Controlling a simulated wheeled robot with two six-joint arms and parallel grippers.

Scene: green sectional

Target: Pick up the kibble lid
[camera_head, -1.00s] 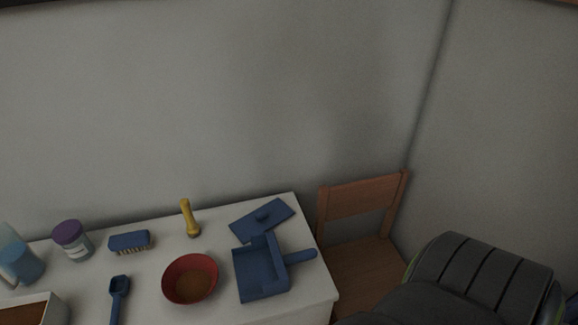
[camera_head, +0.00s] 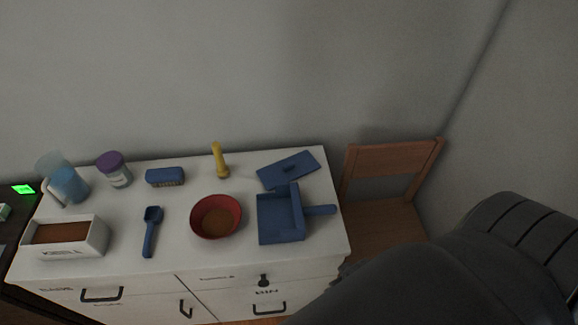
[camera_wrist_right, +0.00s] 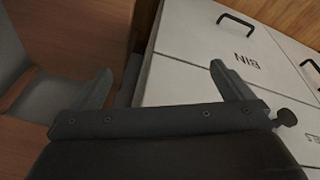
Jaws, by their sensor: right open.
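A flat blue lid (camera_head: 300,163) with a small raised handle lies on the white cabinet top at its back right corner. It rests just behind the blue dustpan (camera_head: 278,218), and I cannot tell if they touch. The white kibble box (camera_head: 92,240), lettered on its front, stands open at the front left with brown contents. My right gripper (camera_wrist_right: 162,85) is open and empty, low beside the cabinet's drawer fronts and away from the lid. My right arm shows at the lower right of the head view, its gripper out of sight there. My left gripper is not in view.
On the white cabinet (camera_head: 185,262) stand a red bowl (camera_head: 228,204), blue scoop (camera_head: 150,235), blue brush (camera_head: 165,176), yellow-handled tool (camera_head: 219,158), purple-capped jar (camera_head: 115,170) and blue jug (camera_head: 68,182). A wooden chair (camera_head: 385,215) is to the right.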

